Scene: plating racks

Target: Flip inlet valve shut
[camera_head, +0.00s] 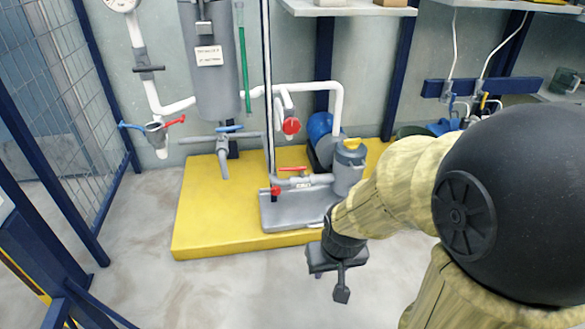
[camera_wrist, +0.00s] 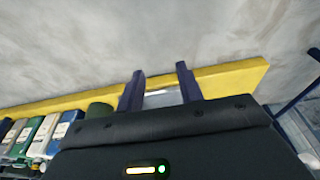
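Several valve handles show in the head view, and I cannot tell for certain which is the inlet valve. A red lever (camera_head: 293,169) lies roughly level along a grey pipe above a grey tray (camera_head: 285,219), with a small white label (camera_head: 302,182) too small to read. A blue lever (camera_head: 229,129) sits on the grey pipe under the tall grey column. A red handle (camera_head: 175,121) and a blue handle (camera_head: 131,126) sit at the funnel-like fitting on the left. My gripper (camera_head: 342,288) hangs in front of the yellow platform, apart from all valves. Its fingers (camera_wrist: 160,88) are spread and empty.
The yellow platform (camera_head: 205,222) carries the pipework, a grey pump-like vessel (camera_head: 348,172) and a blue motor (camera_head: 319,126). A red round knob (camera_head: 291,126) faces forward above. A wire-mesh fence (camera_head: 70,110) stands left. The floor in front is clear.

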